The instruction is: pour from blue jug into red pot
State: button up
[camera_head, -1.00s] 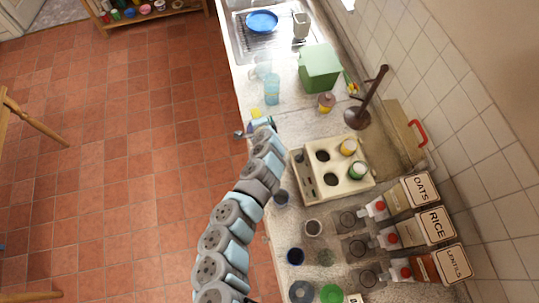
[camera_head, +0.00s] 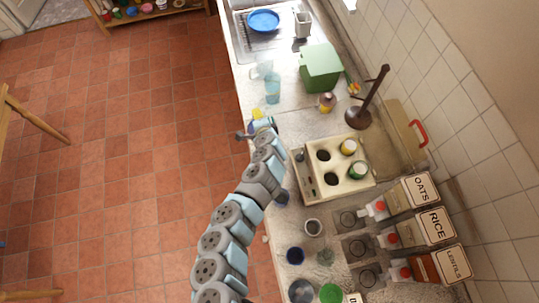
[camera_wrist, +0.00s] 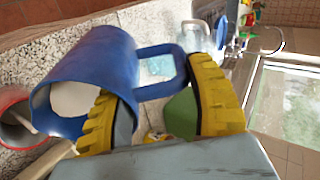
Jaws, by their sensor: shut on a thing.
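The blue jug (camera_wrist: 97,70) is in the wrist view, left of centre, tipped with its mouth toward the lower left. Something pale shows inside its mouth. My gripper (camera_wrist: 155,88) has its yellow ridged fingers shut on the jug's handle. The red pot (camera_wrist: 12,98) is at the left edge, partly cut off, with a red rim and greyish inside. The jug's mouth is close beside the pot; I cannot tell whether they touch or whether anything flows. In the head view my gripper (camera_head: 257,123) is at the counter's left edge, and my arm hides most of that spot.
A cream rack (camera_head: 308,178) with cups stands right of my gripper. A green box (camera_head: 321,67), a pale blue glass (camera_head: 272,90) and a dark stand (camera_head: 358,118) are farther back. Several jars and labelled canisters crowd the front right. Open tiled floor (camera_head: 130,150) lies left.

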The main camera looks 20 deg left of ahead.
jog(key=shift+d+r, duration=0.1)
jog(key=shift+r, duration=1.3)
jog(key=shift+s+d+f+t+b, duration=0.15)
jog(key=shift+f+t+b, duration=0.15)
jog(key=shift+f+b, duration=0.55)
jog(key=shift+f+b, duration=0.2)
jog(key=shift+b, duration=0.6)
jog(key=shift+s+d+r+t+y+b, duration=0.2)
jog(key=shift+r+t+y+b, duration=0.15)
jog(key=shift+b, duration=0.45)
jog(key=shift+p, duration=0.3)
